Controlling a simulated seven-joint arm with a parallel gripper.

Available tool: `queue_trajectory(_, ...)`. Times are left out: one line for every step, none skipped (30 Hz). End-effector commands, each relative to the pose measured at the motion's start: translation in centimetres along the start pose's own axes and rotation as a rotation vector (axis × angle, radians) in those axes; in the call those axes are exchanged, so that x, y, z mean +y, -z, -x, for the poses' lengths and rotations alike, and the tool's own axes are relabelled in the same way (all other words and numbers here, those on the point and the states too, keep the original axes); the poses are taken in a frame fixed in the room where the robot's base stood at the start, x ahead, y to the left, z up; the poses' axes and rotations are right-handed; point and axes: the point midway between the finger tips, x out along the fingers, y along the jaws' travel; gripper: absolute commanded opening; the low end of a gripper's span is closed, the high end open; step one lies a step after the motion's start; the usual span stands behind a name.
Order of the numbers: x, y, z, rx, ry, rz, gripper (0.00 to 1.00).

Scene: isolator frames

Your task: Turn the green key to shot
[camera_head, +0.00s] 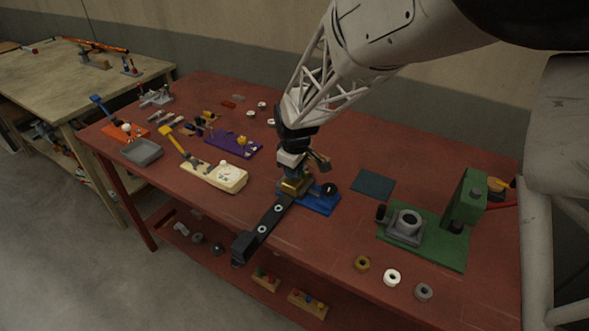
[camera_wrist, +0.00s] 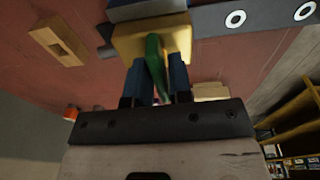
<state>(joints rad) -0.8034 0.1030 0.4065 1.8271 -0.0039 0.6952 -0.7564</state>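The green key (camera_wrist: 154,55) stands out of a yellow, brass-like block in the wrist view. The key leans slightly between the fingers. In the head view my gripper (camera_head: 294,168) is right above the brass block (camera_head: 297,186), and the key is hidden there. The block sits on a blue base (camera_head: 322,204) with a round black knob (camera_head: 329,189). Any position marks for the key cannot be made out.
A black bar with pale round spots (camera_head: 262,226) runs from the block towards the table's front edge. A green press-like fixture (camera_head: 450,245) stands to the right, with several rings in front. A cream fixture (camera_head: 222,178) stands to the left. A dark flat pad (camera_head: 373,184) lies behind right.

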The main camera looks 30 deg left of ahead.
Motion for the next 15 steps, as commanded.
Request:
queue_trajectory(0.0,0.0,0.0,0.0,0.0,0.0,0.27)
queue_trajectory(0.0,0.0,0.0,0.0,0.0,0.0,0.32)
queue_trajectory(0.0,0.0,-0.01,0.0,0.0,0.0,0.36)
queue_trajectory(-0.01,0.0,-0.01,0.0,0.0,0.0,0.36)
queue_trajectory(-0.01,0.0,-0.01,0.0,0.0,0.0,0.36)
queue_trajectory(-0.01,0.01,-0.01,0.0,0.0,0.0,0.36)
queue_trajectory(-0.01,0.01,-0.01,0.0,0.0,0.001,0.36)
queue_trajectory(-0.01,0.01,-0.01,0.0,0.0,0.001,0.36)
queue_trajectory(-0.01,0.01,-0.02,0.0,0.0,0.001,0.36)
queue_trajectory(-0.01,0.01,-0.01,0.0,0.0,0.001,0.36)
queue_trajectory(-0.01,0.01,0.0,0.0,0.0,0.001,0.36)
queue_trajectory(-0.01,0.01,0.05,0.0,0.0,0.001,0.36)
queue_trajectory(-0.01,0.02,0.1,0.0,0.0,0.001,0.36)
queue_trajectory(0.0,0.02,0.18,0.0,0.0,0.001,0.36)
queue_trajectory(0.0,0.02,0.33,0.0,0.0,0.001,0.36)
